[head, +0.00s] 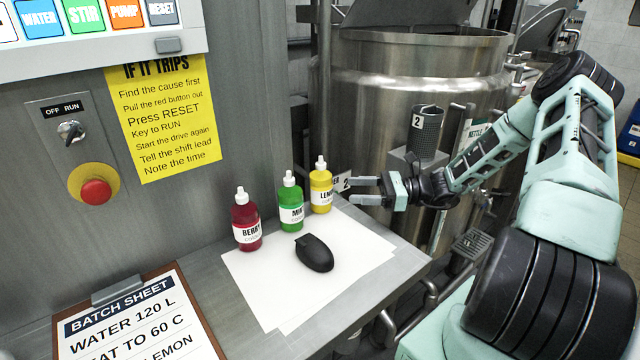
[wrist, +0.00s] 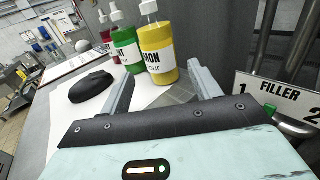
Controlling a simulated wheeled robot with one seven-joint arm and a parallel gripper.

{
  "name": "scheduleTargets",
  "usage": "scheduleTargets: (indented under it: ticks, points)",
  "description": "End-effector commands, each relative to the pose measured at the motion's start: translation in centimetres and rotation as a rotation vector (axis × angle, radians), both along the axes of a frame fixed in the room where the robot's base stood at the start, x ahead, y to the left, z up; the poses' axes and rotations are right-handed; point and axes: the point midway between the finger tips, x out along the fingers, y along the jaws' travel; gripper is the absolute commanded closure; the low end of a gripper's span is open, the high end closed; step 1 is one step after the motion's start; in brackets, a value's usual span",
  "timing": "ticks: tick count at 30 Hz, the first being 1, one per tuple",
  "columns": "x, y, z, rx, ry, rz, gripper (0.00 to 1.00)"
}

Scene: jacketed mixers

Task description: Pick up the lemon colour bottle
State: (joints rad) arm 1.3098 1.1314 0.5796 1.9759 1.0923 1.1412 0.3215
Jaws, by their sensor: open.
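The lemon colour bottle (head: 320,190) is yellow with a white cap and stands upright at the back right of the white paper on the shelf. It also shows in the wrist view (wrist: 158,55), ahead of my gripper and roughly between the lines of its fingers. My gripper (head: 358,190) is open and empty, to the right of the lemon bottle at about its height, with its fingers pointing at it. In the wrist view my gripper's fingers (wrist: 160,85) are apart, and I see no contact with the bottle.
A green mint bottle (head: 290,203) stands just left of the lemon one, and a red berry bottle (head: 246,222) farther left. A steel kettle (head: 420,85) stands behind. A FILLER sign (wrist: 280,98) is on the right.

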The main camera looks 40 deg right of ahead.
Motion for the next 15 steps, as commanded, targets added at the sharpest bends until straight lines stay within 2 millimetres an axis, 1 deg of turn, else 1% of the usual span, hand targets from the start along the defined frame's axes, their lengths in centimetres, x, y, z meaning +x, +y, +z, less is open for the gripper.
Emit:
scheduleTargets:
  ticks: [1,6,9,15]
  points:
    - [0.6,1.0,0.5,0.003,0.000,0.005,0.37]
    - [2.6,3.5,0.3,0.002,0.001,0.004,0.37]
    - [3.3,4.4,0.2,0.000,0.000,0.003,0.37]
    - [4.0,5.3,0.1,-0.001,0.001,0.003,0.37]
